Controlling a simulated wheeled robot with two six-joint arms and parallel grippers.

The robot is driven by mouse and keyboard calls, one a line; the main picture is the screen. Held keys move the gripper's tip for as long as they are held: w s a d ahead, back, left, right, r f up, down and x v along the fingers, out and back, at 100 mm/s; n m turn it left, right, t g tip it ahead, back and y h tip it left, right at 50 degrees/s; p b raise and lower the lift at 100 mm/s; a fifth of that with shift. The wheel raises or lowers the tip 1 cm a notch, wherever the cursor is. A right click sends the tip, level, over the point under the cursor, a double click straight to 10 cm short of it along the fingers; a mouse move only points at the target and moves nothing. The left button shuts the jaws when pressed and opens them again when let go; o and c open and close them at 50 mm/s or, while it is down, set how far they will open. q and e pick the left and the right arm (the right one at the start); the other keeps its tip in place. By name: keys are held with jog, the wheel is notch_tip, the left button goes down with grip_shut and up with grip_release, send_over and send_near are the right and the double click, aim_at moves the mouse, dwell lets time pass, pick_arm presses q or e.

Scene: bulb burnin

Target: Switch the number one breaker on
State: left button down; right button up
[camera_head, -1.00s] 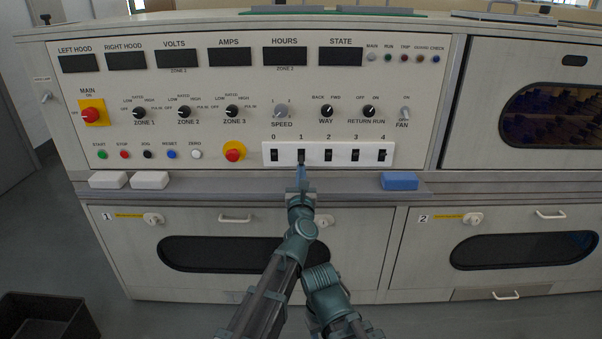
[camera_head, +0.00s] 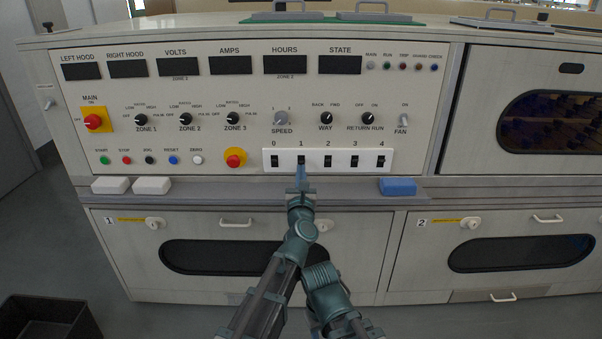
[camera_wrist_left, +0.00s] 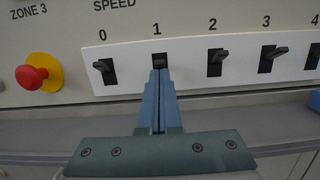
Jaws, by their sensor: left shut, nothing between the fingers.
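The number one breaker (camera_head: 301,160) is a small black switch on a white strip (camera_head: 315,168), under the printed 1. It also shows in the left wrist view (camera_wrist_left: 159,61), its lower part hidden by my fingertips. My left gripper (camera_head: 301,169) is shut and empty, with its tips right at or just below this breaker. In the left wrist view, the closed blue fingers (camera_wrist_left: 160,78) point straight at it. I cannot tell whether they touch it, nor which way its lever sits. My right gripper is not in view.
Breaker 0 (camera_wrist_left: 106,71) and breaker 2 (camera_wrist_left: 216,62) stand close on either side. A red stop button on yellow (camera_wrist_left: 38,74) is left of the strip. A grey ledge (camera_head: 340,194) runs below, with white blocks (camera_head: 152,186) and a blue block (camera_head: 398,187).

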pick_arm(q)
jog(key=s+r+p, duration=0.6)
jog(key=r+p, duration=0.1)
jog(key=shift+s+r, duration=0.25)
jog(key=shift+r, duration=0.05)
dwell(0.4)
